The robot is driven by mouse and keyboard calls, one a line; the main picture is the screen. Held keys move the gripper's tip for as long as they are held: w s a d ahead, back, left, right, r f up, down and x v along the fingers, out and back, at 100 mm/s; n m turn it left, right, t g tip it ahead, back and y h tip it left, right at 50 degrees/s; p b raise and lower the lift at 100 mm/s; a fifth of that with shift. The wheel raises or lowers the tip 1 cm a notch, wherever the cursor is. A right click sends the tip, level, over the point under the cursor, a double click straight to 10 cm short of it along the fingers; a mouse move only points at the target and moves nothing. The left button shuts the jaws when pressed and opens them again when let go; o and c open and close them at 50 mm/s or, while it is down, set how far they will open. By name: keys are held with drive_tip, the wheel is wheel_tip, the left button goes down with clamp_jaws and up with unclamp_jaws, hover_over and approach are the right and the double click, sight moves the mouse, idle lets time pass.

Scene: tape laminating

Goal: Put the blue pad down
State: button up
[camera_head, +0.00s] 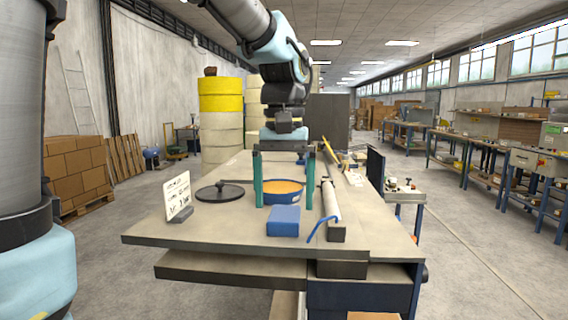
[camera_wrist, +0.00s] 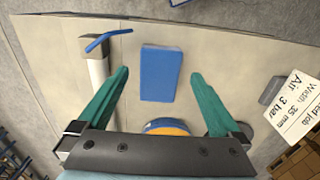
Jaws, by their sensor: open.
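The blue pad (camera_head: 284,220) lies on the table (camera_head: 184,233) near its front edge. In the wrist view the blue pad (camera_wrist: 161,73) lies flat ahead of my gripper, between the lines of the fingers and touched by neither. My gripper (camera_head: 285,180) is open and empty, with two green fingers pointing down behind the pad. In the wrist view my gripper (camera_wrist: 159,75) has its fingers spread wide. A round blue pan with orange contents (camera_head: 284,191) stands behind the pad, between the fingers in the head view; in the wrist view my gripper's body partly hides it.
A grey roller bar with a blue handle (camera_head: 330,205) lies right of the pad. The table's front left is clear.

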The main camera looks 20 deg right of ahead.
sight(284, 217)
wheel_tip(284, 217, up, 9)
drive_tip(key=shift+b, duration=0.4)
